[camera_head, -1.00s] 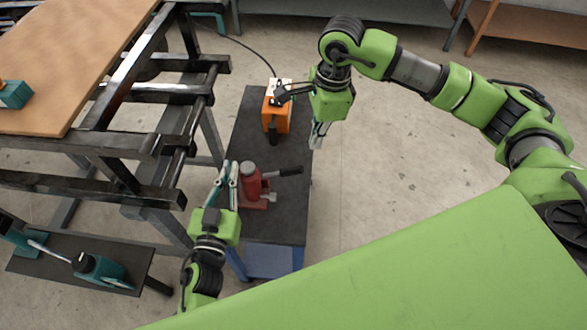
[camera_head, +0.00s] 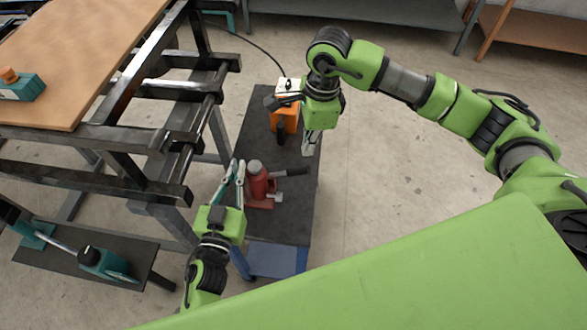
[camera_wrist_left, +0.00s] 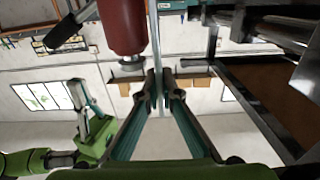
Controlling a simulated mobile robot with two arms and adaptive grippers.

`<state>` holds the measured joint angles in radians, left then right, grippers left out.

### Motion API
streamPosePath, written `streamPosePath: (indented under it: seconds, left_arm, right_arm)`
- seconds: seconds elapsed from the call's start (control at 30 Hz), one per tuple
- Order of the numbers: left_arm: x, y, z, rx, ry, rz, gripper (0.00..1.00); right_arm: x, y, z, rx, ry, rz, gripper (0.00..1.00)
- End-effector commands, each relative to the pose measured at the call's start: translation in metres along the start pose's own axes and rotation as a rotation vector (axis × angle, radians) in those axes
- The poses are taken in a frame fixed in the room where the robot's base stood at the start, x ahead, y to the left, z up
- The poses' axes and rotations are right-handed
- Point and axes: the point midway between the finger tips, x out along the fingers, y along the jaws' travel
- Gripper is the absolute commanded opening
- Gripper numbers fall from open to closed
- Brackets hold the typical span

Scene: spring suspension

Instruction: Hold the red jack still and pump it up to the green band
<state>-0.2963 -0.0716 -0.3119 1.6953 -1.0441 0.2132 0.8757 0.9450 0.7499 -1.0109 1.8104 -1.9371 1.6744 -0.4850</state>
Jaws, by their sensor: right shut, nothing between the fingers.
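The red jack (camera_head: 258,181) stands upright on the dark bench top, with a black lever socket pointing right. Its red body also shows at the top of the left wrist view (camera_wrist_left: 123,22). My left gripper (camera_head: 237,167) is just left of the jack; its fingers converge toward the tips. In the left wrist view its tips (camera_wrist_left: 161,84) sit on either side of a thin pale upright strip; whether they clamp it is unclear. My right gripper (camera_head: 308,149) is shut and empty, above the bench beyond the jack, close to the socket's far side. No green band is discernible.
An orange box (camera_head: 288,123) with a cable stands on the dark bench (camera_head: 262,232) behind the jack. A black steel frame with a wooden top (camera_head: 95,70) rises on the left. A low board (camera_head: 50,257) carries teal parts. The floor right of the bench is clear.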

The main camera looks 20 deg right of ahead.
Motion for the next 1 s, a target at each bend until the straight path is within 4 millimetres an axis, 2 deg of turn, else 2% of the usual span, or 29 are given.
streamPosePath:
  seconds: [0.37,0.73,1.0]
  left_arm:
    - [0.0,-0.001,0.0,0.0,0.0,-0.001,0.0]
    - [0.0,-0.001,0.0,0.0,0.0,-0.001,0.0]
    - [0.0,0.0,0.0,0.0,0.001,0.0,0.0]
  right_arm:
    - [0.007,0.0,-0.001,0.002,0.001,0.002,0.0]
    - [0.051,0.001,-0.001,0.001,0.001,0.003,0.0]
    - [0.07,0.001,0.0,0.0,-0.001,0.002,0.0]
